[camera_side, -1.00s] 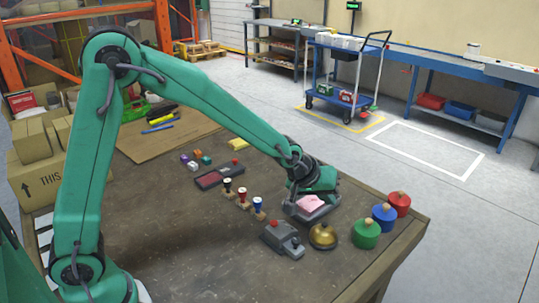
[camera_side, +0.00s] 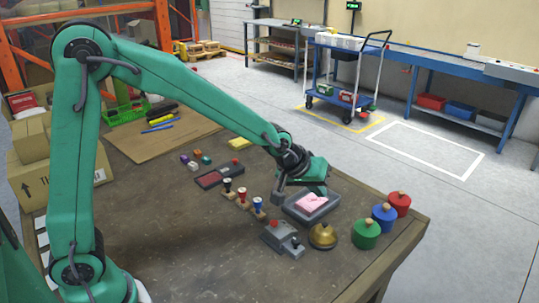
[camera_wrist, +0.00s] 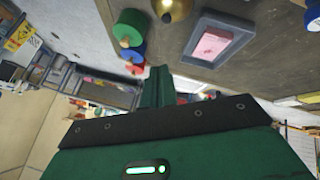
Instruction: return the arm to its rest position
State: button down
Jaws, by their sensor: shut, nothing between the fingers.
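My gripper (camera_side: 314,184) is shut and empty, above the table at the back edge of a grey tray (camera_side: 292,209). It also shows at the centre of the wrist view (camera_wrist: 163,84). A pink block (camera_side: 311,202) lies in the tray, apart from the gripper. In the wrist view the tray (camera_wrist: 246,40) and the pink block (camera_wrist: 211,44) are at the upper right. My arm reaches out to the right over the table, with its elbow high at the left.
Green (camera_side: 366,234), blue (camera_side: 384,216) and red (camera_side: 399,204) knobbed cylinders stand right of the tray. A brass bell (camera_side: 322,236), a grey device (camera_side: 282,239) and several stamps (camera_side: 243,199) are nearer. A carton (camera_side: 40,180) stands at the left.

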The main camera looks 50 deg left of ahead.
jog(key=s+a+r+m, duration=0.1)
jog(key=s+a+r, duration=0.2)
jog(key=s, duration=0.6)
jog(key=s+a+r+m+g+y, duration=0.1)
jog(key=s+a+r+m, duration=0.1)
jog(key=s, duration=0.6)
jog(key=s+a+r+m, duration=0.1)
jog(key=s+a+r, duration=0.3)
jog(key=s, duration=0.5)
jog(key=shift+s+a+r+m+y, duration=0.3)
jog(key=shift+s+a+r+m, duration=0.1)
jog(key=shift+a, duration=0.6)
